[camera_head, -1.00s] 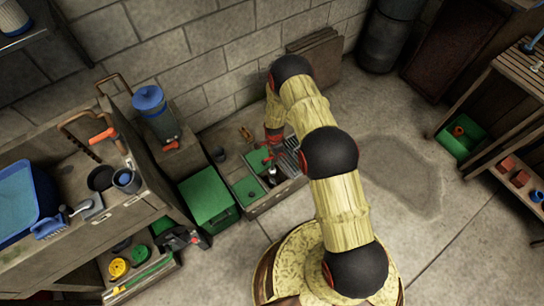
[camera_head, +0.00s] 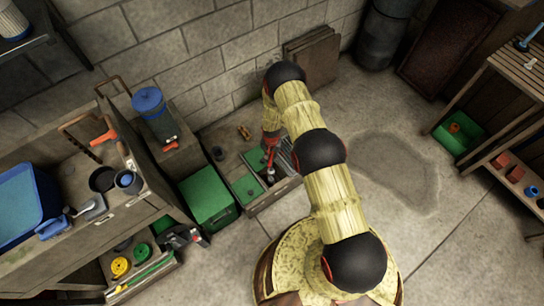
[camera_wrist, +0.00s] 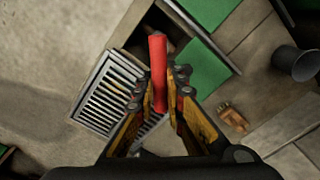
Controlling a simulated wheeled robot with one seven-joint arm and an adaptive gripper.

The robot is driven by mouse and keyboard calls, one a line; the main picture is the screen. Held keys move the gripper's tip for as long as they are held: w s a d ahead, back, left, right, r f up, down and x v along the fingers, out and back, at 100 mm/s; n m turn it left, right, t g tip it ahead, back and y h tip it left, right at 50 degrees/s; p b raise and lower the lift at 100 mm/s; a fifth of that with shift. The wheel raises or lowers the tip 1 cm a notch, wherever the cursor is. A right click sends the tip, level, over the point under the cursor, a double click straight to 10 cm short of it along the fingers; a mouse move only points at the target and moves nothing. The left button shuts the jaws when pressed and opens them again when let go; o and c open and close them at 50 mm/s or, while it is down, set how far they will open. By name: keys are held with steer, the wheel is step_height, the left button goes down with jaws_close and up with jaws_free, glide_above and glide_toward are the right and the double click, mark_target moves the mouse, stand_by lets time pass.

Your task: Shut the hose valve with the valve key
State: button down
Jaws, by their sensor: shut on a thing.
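A red bar, which I take to be the valve key (camera_wrist: 158,58), stands between the fingers of my gripper (camera_wrist: 168,78) in the wrist view. My gripper is shut on it. In the head view my gripper (camera_head: 271,139) is over the open pit, and the red of the key (camera_head: 270,158) shows just below it. The key's lower end is over or in the pit opening. The hose valve is hidden or too small to make out, so I cannot tell whether the key sits on it.
A slotted metal grate (camera_wrist: 103,96) lies beside the opening, and a green panel (camera_wrist: 199,68) borders it. A dark cup (camera_wrist: 294,63) and a small tan object (camera_wrist: 233,118) lie nearby. A green box (camera_head: 206,196) stands left of the pit. Floor to the right is clear.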

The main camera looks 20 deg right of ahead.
steer(key=n, duration=0.1)
steer(key=n+b, duration=0.1)
steer(key=n, duration=0.2)
steer(key=shift+w+a+n, duration=0.15)
steer(key=shift+a+n, duration=0.1)
steer(key=shift+n, duration=0.05)
steer(key=n+b, duration=0.1)
steer(key=n, duration=0.3)
steer(key=shift+a+f+b, duration=0.1)
steer(key=shift+a+b, duration=0.1)
steer(key=shift+b, duration=0.15)
steer(key=shift+n, duration=0.5)
steer(key=shift+f+b, duration=1.85)
steer(key=shift+f, duration=0.55)
steer(key=shift+f, duration=1.75)
